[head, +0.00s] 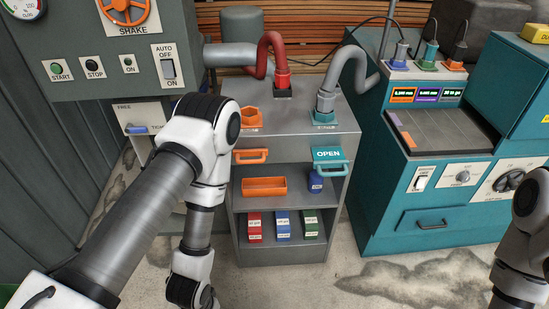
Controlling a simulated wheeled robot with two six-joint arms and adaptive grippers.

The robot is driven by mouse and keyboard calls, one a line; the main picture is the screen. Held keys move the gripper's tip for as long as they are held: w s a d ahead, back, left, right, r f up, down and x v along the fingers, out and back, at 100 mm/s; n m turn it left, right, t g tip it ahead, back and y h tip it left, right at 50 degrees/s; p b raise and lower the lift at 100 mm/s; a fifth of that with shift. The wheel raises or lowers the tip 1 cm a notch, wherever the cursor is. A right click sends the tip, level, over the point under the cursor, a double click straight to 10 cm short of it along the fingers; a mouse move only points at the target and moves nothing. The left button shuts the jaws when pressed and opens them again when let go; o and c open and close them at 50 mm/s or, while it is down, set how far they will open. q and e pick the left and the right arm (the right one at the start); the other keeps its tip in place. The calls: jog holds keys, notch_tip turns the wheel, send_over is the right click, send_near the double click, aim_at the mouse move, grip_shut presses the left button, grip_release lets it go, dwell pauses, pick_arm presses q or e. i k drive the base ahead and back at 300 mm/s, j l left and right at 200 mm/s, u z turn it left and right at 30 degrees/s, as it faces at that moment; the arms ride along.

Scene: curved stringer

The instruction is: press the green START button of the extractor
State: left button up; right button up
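The green START button (56,68) is a round button on the grey extractor cabinet (110,60) at the upper left of the head view. A label reading START sits under it. My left arm reaches in from the lower left, bends in front of the grey shelf unit and runs down to the bottom edge. My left gripper is out of view below. My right arm shows only at the lower right edge, and its gripper is out of view. Nothing I can see touches the button.
A black STOP button (93,64), a green ON light (128,60) and an AUTO/OFF switch (168,69) are right of START. An orange SHAKE wheel (128,12) is above. A grey shelf unit (345,125) and a teal machine (375,200) stand to the right.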

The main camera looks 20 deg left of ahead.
aim_at(56, 69)
jog(key=u, duration=1.85)
